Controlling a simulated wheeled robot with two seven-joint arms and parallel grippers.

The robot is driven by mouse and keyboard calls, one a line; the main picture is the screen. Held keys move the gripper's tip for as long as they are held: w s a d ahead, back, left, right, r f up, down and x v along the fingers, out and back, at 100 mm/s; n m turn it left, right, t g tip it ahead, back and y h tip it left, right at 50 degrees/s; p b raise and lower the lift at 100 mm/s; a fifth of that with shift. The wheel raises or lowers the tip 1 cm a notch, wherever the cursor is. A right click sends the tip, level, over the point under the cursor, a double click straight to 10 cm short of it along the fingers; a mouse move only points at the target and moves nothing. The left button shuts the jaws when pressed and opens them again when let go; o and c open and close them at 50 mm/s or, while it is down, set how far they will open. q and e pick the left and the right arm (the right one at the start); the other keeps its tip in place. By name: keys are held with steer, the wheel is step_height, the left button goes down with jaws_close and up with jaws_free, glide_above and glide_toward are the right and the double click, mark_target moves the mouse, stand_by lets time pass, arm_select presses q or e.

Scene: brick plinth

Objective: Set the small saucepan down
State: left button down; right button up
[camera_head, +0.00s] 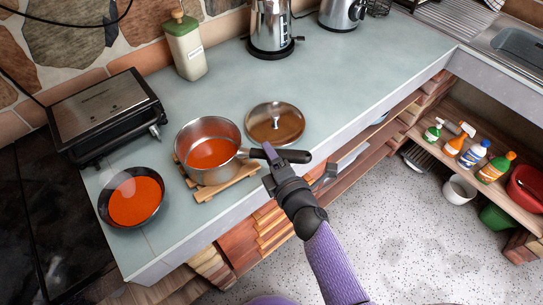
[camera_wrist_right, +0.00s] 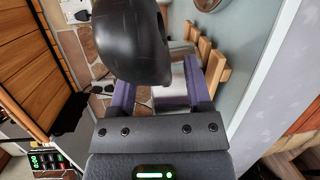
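The small saucepan (camera_head: 232,135), steel with orange-red contents, sits upright on a slatted wooden trivet (camera_head: 228,186) on the counter. Its black handle (camera_head: 296,156) points right, toward the counter's front edge. My right gripper (camera_head: 270,160) is at the handle, reaching in from the front. In the right wrist view the dark handle (camera_wrist_right: 130,42) looms close and covers part of one finger. The two purple-sided fingers (camera_wrist_right: 163,95) stand apart there, with a gap showing between them. My left gripper is not in view.
A lid (camera_head: 275,123) lies just right of the saucepan. A dark pan (camera_head: 134,197) with red contents stands at left, below a grill (camera_head: 104,110). A jar (camera_head: 185,47) and a kettle (camera_head: 271,28) stand behind. Counter right of the lid is clear.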

steer(key=p+v, duration=0.1)
steer(key=v, duration=1.1)
steer(key=shift+r, duration=0.15)
